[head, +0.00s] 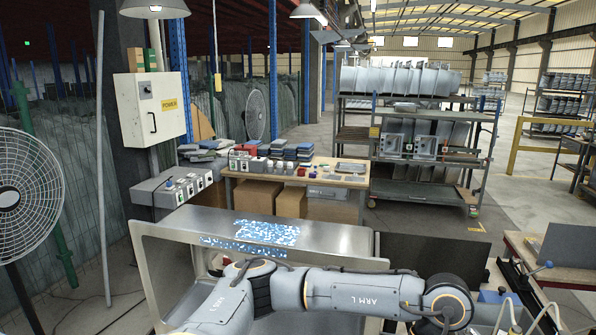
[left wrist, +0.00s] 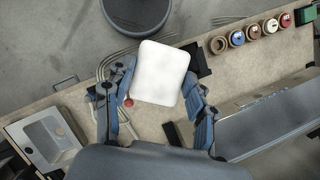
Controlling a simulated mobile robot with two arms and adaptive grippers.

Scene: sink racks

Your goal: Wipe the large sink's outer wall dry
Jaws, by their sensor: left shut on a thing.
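The large sink (head: 330,234) is a steel basin lying on its side in the lower middle of the head view. A patch of blue and white specks (head: 267,233) covers part of its upward outer wall, with a second strip below it. My left arm crosses in front and hides the sink's lower part. In the left wrist view my left gripper (left wrist: 161,90) is shut on a white, rounded pad (left wrist: 163,70), held over a bench away from that patch. My left gripper's fingers are not clear in the head view. My right gripper is in neither view.
The left wrist view shows a bench (left wrist: 75,105) with a small sink (left wrist: 45,138), several round pots (left wrist: 236,38) and a dark object (left wrist: 172,133). In the head view, a parts table (head: 300,178) stands behind the large sink and a fan (head: 25,195) at left.

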